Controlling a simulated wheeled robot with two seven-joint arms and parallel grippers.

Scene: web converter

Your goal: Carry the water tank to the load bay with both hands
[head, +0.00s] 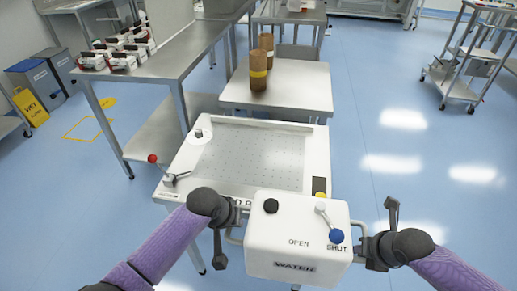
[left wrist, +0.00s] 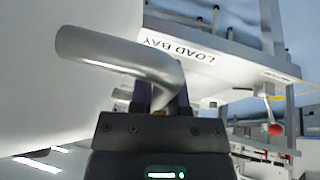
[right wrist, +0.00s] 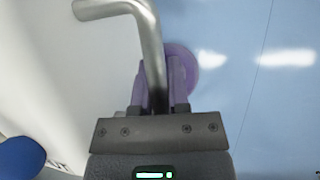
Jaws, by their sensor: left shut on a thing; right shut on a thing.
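The white water tank (head: 290,236), labelled WATER, is in the head view at the bottom middle. It has a black cap, a lever with a blue knob, and the words OPEN and SHUT on top. My left gripper (head: 233,237) is shut on its left handle, a bent metal bar (left wrist: 120,60). My right gripper (head: 362,247) is shut on its right handle (right wrist: 148,40). The tank is held up, level, in front of a white station with a perforated panel (head: 255,155). The LOAD BAY label (left wrist: 180,47) shows on this station's front in the left wrist view. The tank covers part of that front in the head view.
A red-knobbed lever (head: 153,159) stands at the station's left corner. A table (head: 300,90) with two brown rolls is behind it. A steel bench (head: 160,65) with several red-and-white items is at left. A yellow wet-floor sign (head: 30,106) stands far left. The right floor is clear up to a cart (head: 470,60).

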